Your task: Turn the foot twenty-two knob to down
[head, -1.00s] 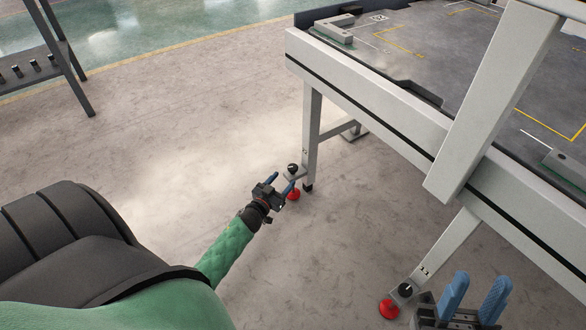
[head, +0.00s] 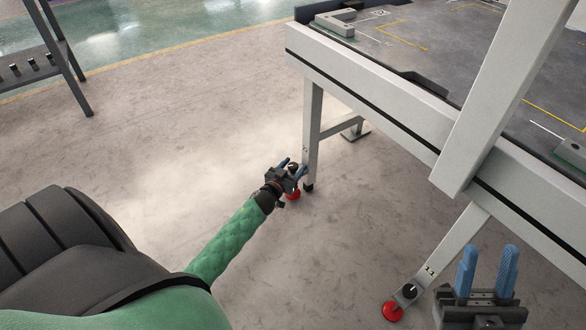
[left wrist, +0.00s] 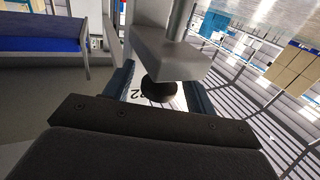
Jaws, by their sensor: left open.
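The far table leg (head: 312,130) ends near a red foot (head: 293,197). A small dark knob (head: 293,165) sits above that foot, partly hidden by my left gripper (head: 292,171). In the left wrist view the black round knob (left wrist: 158,91) sits under a grey bracket (left wrist: 172,58), between my two open blue fingers. A partly covered label ending in "2" shows behind it. I cannot tell whether the fingers touch the knob, nor read its setting. My right gripper (head: 487,268) is open and empty at the lower right.
A nearer leg (head: 450,245) marked 11 has its own black knob (head: 409,291) and red foot (head: 392,311), left of my right gripper. The grey tabletop (head: 425,65) overhangs to the right. A dark rack (head: 60,55) stands far left. The floor between is clear.

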